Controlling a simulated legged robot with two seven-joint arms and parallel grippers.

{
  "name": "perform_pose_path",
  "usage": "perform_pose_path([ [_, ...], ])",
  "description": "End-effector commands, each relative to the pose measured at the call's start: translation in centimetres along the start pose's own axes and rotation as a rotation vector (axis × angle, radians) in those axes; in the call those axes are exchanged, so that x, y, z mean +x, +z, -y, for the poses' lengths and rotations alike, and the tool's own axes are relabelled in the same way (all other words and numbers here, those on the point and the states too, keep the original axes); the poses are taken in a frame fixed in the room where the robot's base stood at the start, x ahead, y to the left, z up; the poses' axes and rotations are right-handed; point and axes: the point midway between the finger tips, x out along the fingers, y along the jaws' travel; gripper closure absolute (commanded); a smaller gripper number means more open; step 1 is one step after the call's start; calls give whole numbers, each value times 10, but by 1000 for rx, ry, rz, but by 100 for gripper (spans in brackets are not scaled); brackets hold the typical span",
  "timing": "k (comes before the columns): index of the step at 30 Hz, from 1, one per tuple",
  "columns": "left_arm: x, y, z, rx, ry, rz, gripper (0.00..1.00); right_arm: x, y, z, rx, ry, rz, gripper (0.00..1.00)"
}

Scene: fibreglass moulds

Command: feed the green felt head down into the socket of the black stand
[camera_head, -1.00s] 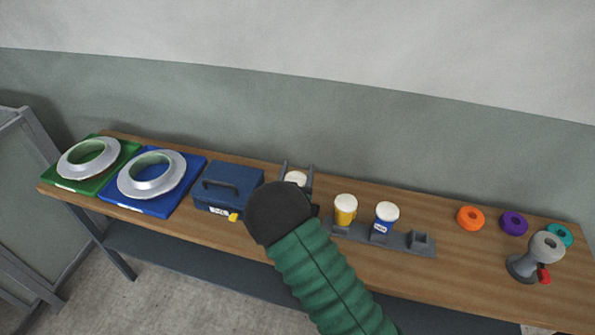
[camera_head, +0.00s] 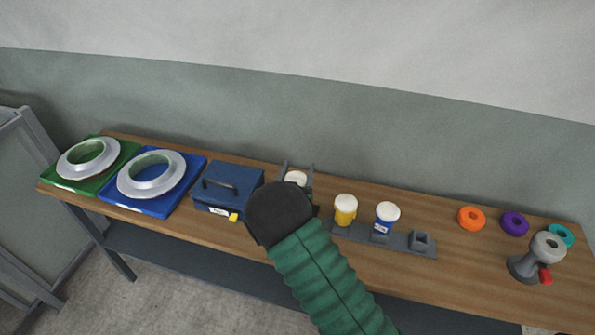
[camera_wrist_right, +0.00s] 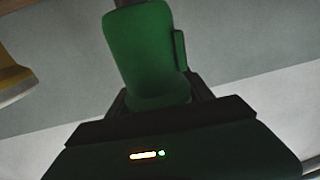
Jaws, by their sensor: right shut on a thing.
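My right gripper (camera_head: 299,166) is beyond my dark wrist, over the workbench. It is shut on the green felt head (camera_wrist_right: 150,55), which stands out from the jaws in the wrist view. In the head view only its white top (camera_head: 296,177) shows between the fingers; my wrist hides the rest. The dark stand (camera_head: 405,241) lies on the bench to the right of the gripper. It holds a yellow head (camera_head: 345,214) and a blue head (camera_head: 383,219), both white-topped. An empty socket (camera_head: 421,239) is at its right end. My left gripper is not in view.
A blue toolbox (camera_head: 228,186) is left of my wrist. A green mould (camera_head: 65,180) and a blue mould (camera_head: 150,205) with silver rings are farther left.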

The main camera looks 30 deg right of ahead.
Motion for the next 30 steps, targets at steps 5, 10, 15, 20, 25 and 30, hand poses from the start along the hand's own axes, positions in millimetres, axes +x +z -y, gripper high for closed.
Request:
perform_pose_path([
  [5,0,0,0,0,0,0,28,0,-1,0,0,0,-2,100],
  [10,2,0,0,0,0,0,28,0,2,0,0,0,-1,100],
  [15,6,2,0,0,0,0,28,0,6,0,0,0,-2,100],
  [20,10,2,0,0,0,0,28,0,10,0,0,0,-2,100],
  [25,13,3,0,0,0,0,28,0,14,0,0,0,-2,100],
  [30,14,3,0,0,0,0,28,0,15,0,0,0,-1,30],
])
